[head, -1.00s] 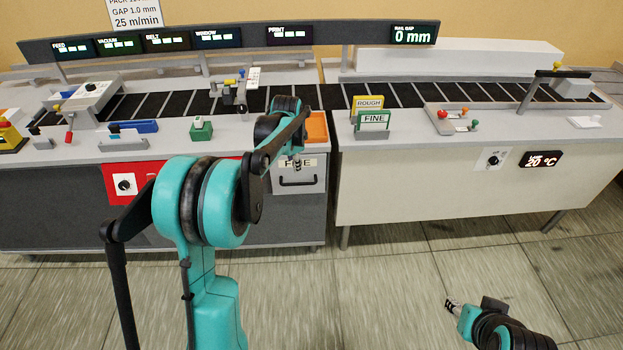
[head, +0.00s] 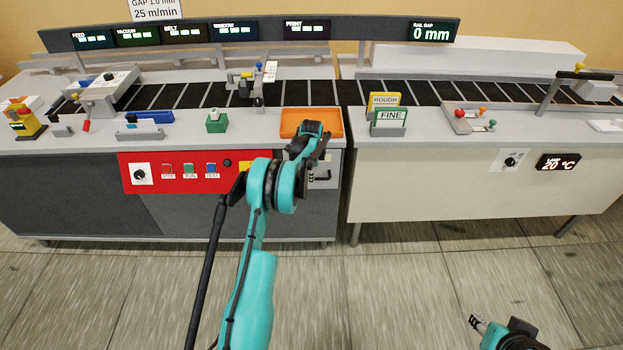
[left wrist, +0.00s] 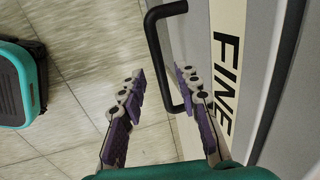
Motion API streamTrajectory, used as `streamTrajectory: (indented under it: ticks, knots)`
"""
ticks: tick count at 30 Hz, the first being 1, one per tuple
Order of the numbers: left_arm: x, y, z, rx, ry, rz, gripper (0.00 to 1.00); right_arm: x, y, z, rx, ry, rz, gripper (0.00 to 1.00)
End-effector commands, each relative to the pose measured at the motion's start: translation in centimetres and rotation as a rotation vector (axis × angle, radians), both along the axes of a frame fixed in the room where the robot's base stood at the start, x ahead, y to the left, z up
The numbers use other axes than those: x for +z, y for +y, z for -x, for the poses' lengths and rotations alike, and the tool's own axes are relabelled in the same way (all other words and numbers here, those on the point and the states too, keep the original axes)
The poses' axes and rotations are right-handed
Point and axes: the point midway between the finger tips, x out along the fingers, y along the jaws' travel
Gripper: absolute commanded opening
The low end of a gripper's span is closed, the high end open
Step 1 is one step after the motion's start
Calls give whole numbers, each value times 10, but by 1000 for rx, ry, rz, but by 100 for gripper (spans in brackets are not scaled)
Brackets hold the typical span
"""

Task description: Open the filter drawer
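The filter drawer (head: 332,164) is a grey front at the right end of the left machine, below the orange tray. It looks shut. Its black bar handle (head: 325,177) shows partly past my left gripper (head: 310,178). In the left wrist view the handle (left wrist: 158,55) runs between the two purple-padded fingers of my open left gripper (left wrist: 160,75). I cannot tell whether the fingertips reach past the bar or touch it. The FINE label (left wrist: 226,75) shows beside the handle. My right gripper (head: 476,322) is low at bottom right, far from the drawer; its opening is too small to judge.
The orange tray (head: 311,122) sits on top above the drawer. A red control panel (head: 180,172) is left of it. A second pale machine (head: 440,170) stands close on the right, with ROUGH (head: 384,101) and FINE (head: 391,117) cards on top. The tiled floor (head: 390,290) in front is clear.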

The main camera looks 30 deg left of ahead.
Motion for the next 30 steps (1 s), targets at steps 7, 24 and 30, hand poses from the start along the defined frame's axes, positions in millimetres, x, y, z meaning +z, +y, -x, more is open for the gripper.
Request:
streamTrajectory:
  ticks: [7, 24, 30]
  knots:
    - [-14, 1, -2, 0, 0, 0, 32, -5, 0, 0, 0, 0, 0, 40]
    - [-14, 1, -2, 1, 0, 0, 0, -5, 0, 0, 0, 0, 0, 40]
    - [-14, 1, -2, 1, 1, 1, 0, -5, 0, 0, 0, 0, 0, 40]
